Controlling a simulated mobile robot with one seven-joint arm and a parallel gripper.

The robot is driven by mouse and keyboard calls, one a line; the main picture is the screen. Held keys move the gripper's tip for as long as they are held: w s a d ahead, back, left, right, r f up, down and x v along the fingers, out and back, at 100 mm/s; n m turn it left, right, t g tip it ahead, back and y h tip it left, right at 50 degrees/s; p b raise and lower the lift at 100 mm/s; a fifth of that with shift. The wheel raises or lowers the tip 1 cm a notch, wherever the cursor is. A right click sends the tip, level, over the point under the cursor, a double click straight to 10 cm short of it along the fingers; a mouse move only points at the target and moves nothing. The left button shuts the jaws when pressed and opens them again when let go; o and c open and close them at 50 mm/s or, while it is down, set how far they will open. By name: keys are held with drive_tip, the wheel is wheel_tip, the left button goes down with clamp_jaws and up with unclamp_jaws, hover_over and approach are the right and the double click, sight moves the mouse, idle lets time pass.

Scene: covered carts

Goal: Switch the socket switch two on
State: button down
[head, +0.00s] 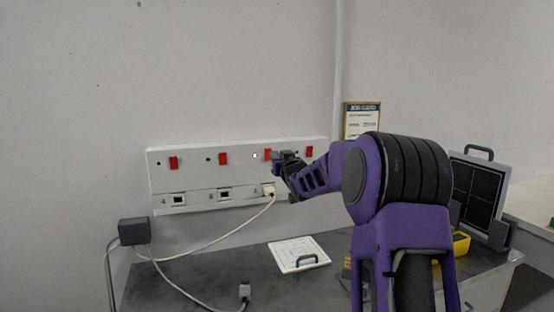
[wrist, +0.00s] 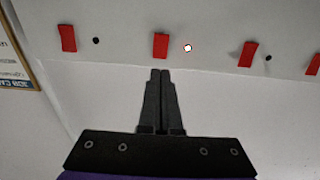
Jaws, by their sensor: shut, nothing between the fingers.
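A white socket panel (head: 190,181) is fixed to the wall, with a row of red switches, each with a small round indicator beside it. Switch two (head: 267,154) is third from the left in the head view, above a socket holding a white plug (head: 268,189); my gripper partly covers the switch. It also shows in the wrist view (wrist: 160,45), where its indicator (wrist: 188,48) is bright white; the other visible indicators are dark. My gripper (wrist: 160,72) is shut and empty, its tips just below switch two in that inverted picture. I cannot tell whether they touch.
Other red switches sit on both sides of switch two, such as the one to its left (head: 222,158). A white cable (head: 225,235) hangs from the plug to a grey box (head: 133,231). A white board (head: 299,254) lies on the dark bench (head: 205,270). A framed card (head: 361,118) hangs right.

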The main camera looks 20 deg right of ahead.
drive_tip(key=s+r, duration=0.1)
drive_tip(key=s, duration=0.7)
drive_tip(key=shift+s+r, duration=0.25)
drive_tip(key=shift+s, duration=0.05)
drive_tip(key=shift+a, duration=0.1)
